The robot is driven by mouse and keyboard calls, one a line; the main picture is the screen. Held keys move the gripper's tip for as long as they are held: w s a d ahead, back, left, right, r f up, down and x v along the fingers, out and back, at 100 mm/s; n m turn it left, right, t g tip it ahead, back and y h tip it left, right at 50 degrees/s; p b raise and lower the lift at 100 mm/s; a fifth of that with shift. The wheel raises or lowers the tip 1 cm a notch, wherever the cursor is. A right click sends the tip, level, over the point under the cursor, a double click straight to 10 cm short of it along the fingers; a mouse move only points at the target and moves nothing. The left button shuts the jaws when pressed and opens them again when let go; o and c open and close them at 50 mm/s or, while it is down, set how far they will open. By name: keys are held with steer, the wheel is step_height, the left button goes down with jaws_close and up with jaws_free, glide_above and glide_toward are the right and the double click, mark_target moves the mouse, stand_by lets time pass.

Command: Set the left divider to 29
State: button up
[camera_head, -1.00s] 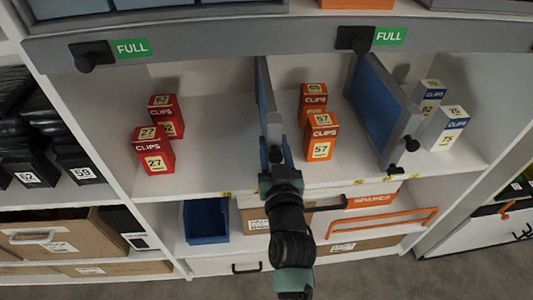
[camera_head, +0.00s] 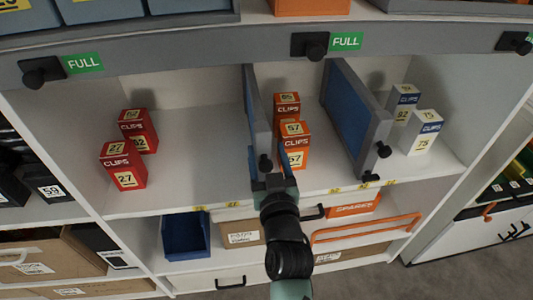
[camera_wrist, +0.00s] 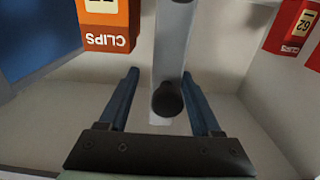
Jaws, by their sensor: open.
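The left divider (camera_head: 258,115) is a grey upright panel on the middle shelf, between the red and orange clip boxes. Its black knob (camera_head: 265,163) is at its front edge. My gripper (camera_head: 270,170) is at that front edge, seen from behind. In the wrist view its blue fingers are open on either side of the divider (camera_wrist: 172,55) and its knob (camera_wrist: 167,99), with visible gaps on both sides. The yellow scale labels (camera_head: 201,208) on the shelf edge are too small to read surely, and my arm hides part of the edge.
Orange clip boxes (camera_head: 294,147) stand close to the right of the left divider. Red clip boxes (camera_head: 124,166) stand farther left, with free shelf between. The right divider (camera_head: 357,110) has blue-and-white boxes (camera_head: 422,132) beyond it. A grey rail (camera_head: 200,58) runs above.

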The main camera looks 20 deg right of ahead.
steer(key=shift+a, duration=0.1)
steer(key=v, duration=1.3)
steer(key=w+a+r+n+t+y, duration=0.1)
steer(key=w+a+r+t, duration=0.15)
steer(key=r, duration=0.65)
steer(key=w+a+r+n+t+y, duration=0.1)
steer(key=w+a+r, duration=0.15)
steer(key=r, duration=0.55)
steer(key=w+a+r+n+t+y, duration=0.15)
steer(key=a+r, duration=0.25)
steer(key=r, duration=0.5)
steer(key=s+a+r+t+y+p, duration=0.1)
steer(key=s+a+r+t, duration=0.25)
steer(key=r, duration=0.85)
steer(key=s+a+r+t+y+p, duration=0.1)
steer(key=s+a+r+t, duration=0.3)
steer(key=r, duration=0.7)
step_height(320, 180, up, 20)
steer(key=s+g+p, duration=0.1)
steer(key=g+p, duration=0.1)
steer(key=p, duration=1.8)
steer(key=shift+d+r+p, duration=0.2)
steer(key=shift+d+p, duration=0.15)
steer(key=shift+d, duration=0.1)
